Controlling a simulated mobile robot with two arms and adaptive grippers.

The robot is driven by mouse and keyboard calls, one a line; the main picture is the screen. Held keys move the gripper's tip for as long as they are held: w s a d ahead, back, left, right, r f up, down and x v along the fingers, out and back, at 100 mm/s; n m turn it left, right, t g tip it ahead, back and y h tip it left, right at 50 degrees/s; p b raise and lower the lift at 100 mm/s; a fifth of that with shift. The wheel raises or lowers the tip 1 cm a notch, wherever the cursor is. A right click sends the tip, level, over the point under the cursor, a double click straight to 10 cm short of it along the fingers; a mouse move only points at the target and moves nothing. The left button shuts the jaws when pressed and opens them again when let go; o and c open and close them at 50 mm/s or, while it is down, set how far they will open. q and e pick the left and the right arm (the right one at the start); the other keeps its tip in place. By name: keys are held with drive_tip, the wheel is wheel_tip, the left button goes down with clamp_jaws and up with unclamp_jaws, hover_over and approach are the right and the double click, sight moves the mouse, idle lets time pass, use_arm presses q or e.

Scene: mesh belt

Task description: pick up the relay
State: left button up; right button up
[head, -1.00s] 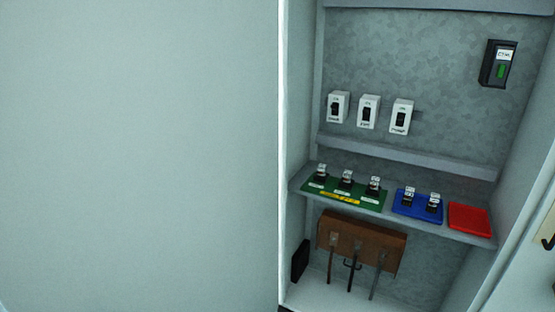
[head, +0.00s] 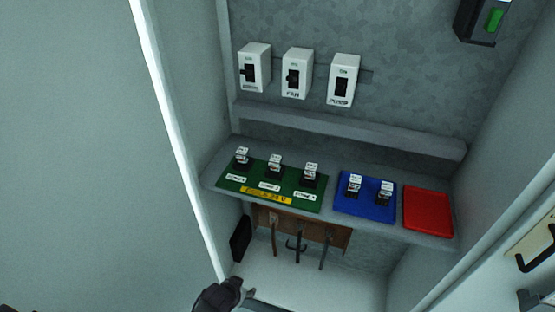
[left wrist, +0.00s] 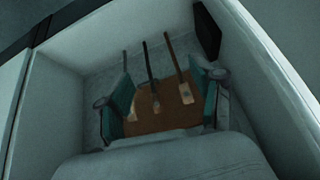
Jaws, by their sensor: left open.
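Three small relays, black with white tops, stand in a row on the green board: left (head: 242,160), middle (head: 274,167) and right (head: 311,177). Two similar relays, left (head: 354,187) and right (head: 385,194), stand in the blue tray (head: 345,208). My left gripper (left wrist: 162,85) shows two teal-padded fingers spread apart with nothing between them in the left wrist view. Part of it (head: 224,296) enters at the bottom of the head view, below and in front of the shelf, apart from all relays. My right gripper is not in view.
The green board (head: 225,185) and red tray (head: 428,213) share the shelf (head: 380,232) with the blue tray. White switch boxes (head: 297,74) hang above. A brown panel (head: 335,236) with dark levers is below. Cabinet walls close in on both sides.

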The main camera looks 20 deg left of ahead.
use_arm(q)
drive_tip(key=w+d+r+t+p, duration=0.15)
drive_tip(key=w+r, duration=0.35)
drive_tip(key=r, duration=0.5)
drive_tip(key=w+r+t, duration=0.2)
drive_tip(key=w+r, duration=0.3)
drive_tip(key=r, duration=0.5)
drive_tip(key=n+t+p, duration=0.1)
drive_tip(key=t+p, duration=0.1)
drive_tip(key=t, duration=0.1)
approach(274, 162)
drive_tip(key=shift+h, duration=0.3)
drive_tip(key=x, duration=0.3)
drive_tip(key=r+p+x, duration=0.1)
drive_tip(key=x, duration=0.1)
drive_tip(key=shift+w+a+f, duration=0.15)
drive_tip(key=shift+w+a, duration=0.1)
drive_tip(key=shift+w, duration=0.35)
drive_tip(key=shift+w+f, duration=0.25)
drive_tip(key=shift+w, duration=0.15)
drive_tip(key=shift+w+f+p, duration=0.35)
drive_tip(key=shift+w+p, duration=0.1)
drive_tip(key=shift+w, duration=0.05)
drive_tip(key=x, duration=0.2)
drive_tip(key=p+x, duration=0.1)
drive_tip(key=x, duration=0.1)
drive_tip(key=shift+s+f, duration=0.2)
drive_tip(key=shift+f, duration=0.15)
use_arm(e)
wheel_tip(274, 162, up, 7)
